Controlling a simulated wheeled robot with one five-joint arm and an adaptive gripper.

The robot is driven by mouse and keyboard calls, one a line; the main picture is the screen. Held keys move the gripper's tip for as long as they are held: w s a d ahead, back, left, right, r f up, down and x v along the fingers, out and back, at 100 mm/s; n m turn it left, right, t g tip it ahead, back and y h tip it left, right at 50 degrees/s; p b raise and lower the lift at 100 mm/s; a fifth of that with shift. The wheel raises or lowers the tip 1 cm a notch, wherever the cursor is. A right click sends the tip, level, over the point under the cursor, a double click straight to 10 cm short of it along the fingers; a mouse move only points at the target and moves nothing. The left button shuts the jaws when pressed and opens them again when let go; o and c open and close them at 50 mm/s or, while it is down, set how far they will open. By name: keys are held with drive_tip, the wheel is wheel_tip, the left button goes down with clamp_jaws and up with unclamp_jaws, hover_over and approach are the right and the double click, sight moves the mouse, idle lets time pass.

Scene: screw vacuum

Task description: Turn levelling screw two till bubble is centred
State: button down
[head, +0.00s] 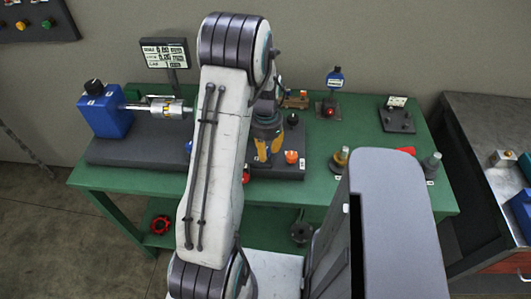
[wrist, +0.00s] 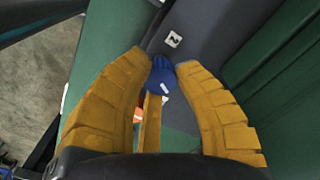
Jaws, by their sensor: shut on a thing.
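In the head view my gripper (head: 264,155) points down at the base plate (head: 130,152), and my arm hides much of the middle. The knob it holds cannot be made out there. An orange knob (head: 291,157) stands right of the gripper. A blue block (head: 106,111) with a metal shaft (head: 170,108) stands on the base's left. I cannot make out a bubble.
The base lies on a green table (head: 340,120). A small sign (head: 165,53) stands behind the shaft. A blue-topped gauge (head: 335,80), a dark stand (head: 397,118) and two posts (head: 339,160) are on the right. A red handwheel (head: 160,224) is below.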

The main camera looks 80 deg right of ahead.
sight(267, 150)
drive_tip(key=m+b, duration=0.2)
drive_tip(key=m, duration=0.2)
drive_tip(key=shift+s+d+f+m, duration=0.1)
drive_tip(key=shift+m, duration=0.2)
drive_tip(key=shift+m+b, duration=0.75)
drive_tip(key=shift+m, duration=1.45)
drive_tip(key=c, duration=1.2)
unclamp_jaws()
drive_tip(key=shift+s, duration=0.15)
drive_tip(key=o, duration=0.3)
wheel_tip(267, 150, up, 12)
